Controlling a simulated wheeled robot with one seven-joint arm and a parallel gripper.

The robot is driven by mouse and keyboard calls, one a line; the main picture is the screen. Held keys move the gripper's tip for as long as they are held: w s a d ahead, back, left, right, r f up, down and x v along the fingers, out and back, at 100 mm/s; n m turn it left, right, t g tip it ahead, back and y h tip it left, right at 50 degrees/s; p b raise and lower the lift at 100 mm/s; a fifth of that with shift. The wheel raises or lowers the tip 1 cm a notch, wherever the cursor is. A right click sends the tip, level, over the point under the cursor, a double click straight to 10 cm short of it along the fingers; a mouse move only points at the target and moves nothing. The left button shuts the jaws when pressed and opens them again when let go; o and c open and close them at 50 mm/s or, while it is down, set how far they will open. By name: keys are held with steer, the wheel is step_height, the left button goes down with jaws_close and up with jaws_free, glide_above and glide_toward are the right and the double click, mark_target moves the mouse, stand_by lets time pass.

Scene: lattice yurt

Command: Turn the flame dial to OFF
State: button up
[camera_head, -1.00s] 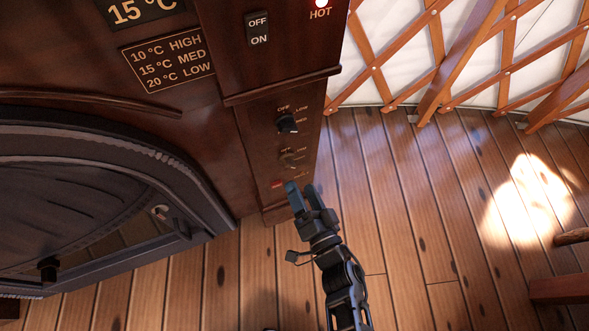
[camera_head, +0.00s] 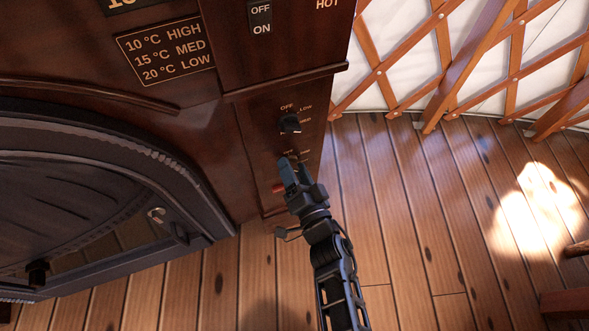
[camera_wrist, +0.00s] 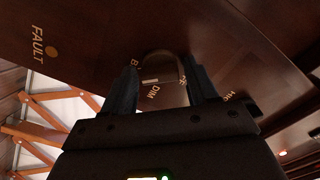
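Two dials sit one above the other on the dark wood panel (camera_head: 262,140). The upper dial (camera_head: 290,124) is black, with OFF and LOW readable beside it. The lower dial is mostly hidden behind my gripper (camera_head: 291,163) in the head view. In the wrist view this lower dial (camera_wrist: 165,68) has a brownish metallic rim and a pale mark, with DIM and a word starting with B by it. No readable label names either dial as flame. My gripper's fingers are apart, one on each side of the lower dial; I cannot tell whether they touch it.
A dark arched stove door (camera_head: 90,200) is at left. A FAULT lamp (camera_wrist: 51,52) shows in the wrist view.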

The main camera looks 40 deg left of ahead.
steer(key=c, duration=0.8)
steer(key=shift+n, duration=0.5)
steer(key=shift+s+f+n+b, duration=0.1)
steer(key=shift+n+b, duration=1.45)
steer(key=shift+n, duration=5.2)
steer(key=shift+f+n+b, duration=0.1)
steer(key=shift+n+b, duration=1.4)
steer(key=shift+n, duration=5.25)
steer(key=shift+r, duration=0.1)
steer(key=o, duration=1)
